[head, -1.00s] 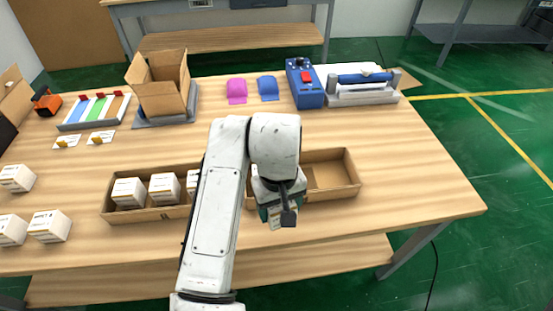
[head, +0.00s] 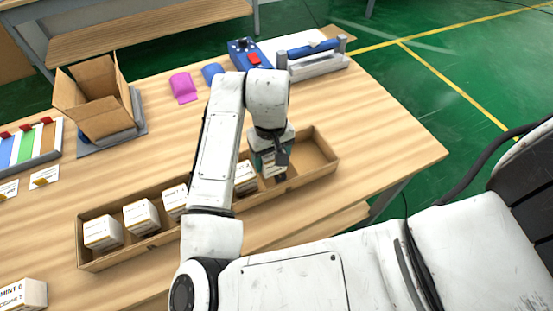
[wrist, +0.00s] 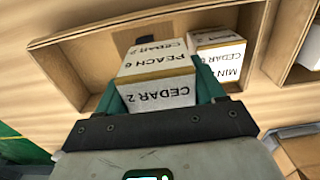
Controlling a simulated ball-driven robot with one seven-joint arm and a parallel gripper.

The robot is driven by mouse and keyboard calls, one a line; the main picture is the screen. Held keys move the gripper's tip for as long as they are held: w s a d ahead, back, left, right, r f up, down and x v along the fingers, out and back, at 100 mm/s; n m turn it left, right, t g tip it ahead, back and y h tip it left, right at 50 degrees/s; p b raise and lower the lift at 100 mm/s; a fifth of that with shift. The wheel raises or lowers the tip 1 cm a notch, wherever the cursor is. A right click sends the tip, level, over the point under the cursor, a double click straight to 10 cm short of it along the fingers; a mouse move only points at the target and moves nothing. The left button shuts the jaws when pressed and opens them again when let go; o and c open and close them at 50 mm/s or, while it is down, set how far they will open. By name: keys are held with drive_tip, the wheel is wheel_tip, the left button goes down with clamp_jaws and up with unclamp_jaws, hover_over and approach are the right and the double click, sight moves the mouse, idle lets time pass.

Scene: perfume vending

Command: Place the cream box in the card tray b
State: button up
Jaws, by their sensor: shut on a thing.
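My gripper (head: 273,167) is shut on a cream-white box (wrist: 157,75), whose faces read "PEACH 6" and "CEDAR 2" in the wrist view. The fingers (wrist: 160,88) grip it from both sides. The box is inside or just above the right-hand cardboard tray (head: 318,160); its contact with the floor cannot be told. This tray also shows in the wrist view (wrist: 85,62). A similar white box (head: 245,178) stands beside the held one in this tray, and also shows in the wrist view (wrist: 221,56). In the head view my gripper mostly hides the held box.
The left cardboard tray (head: 160,238) holds several white boxes. An open carton (head: 100,105), a pink block (head: 184,87), a blue block (head: 212,73) and a blue control box (head: 246,58) stand behind. The right tray's right end is free.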

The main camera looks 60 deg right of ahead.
drive_tip(key=d+f, duration=0.2)
drive_tip(key=f, duration=0.1)
drive_tip(key=shift+d, duration=0.3)
drive_tip(key=shift+d+f+p, duration=0.2)
drive_tip(key=shift+f+p, duration=0.3)
drive_tip(key=shift+f, duration=1.35)
drive_tip(key=shift+f, duration=0.1)
drive_tip(key=o, duration=1.1)
wheel_tip(320, 180, up, 12)
drive_tip(key=shift+r+b, duration=0.15)
drive_tip(key=shift+b, duration=0.25)
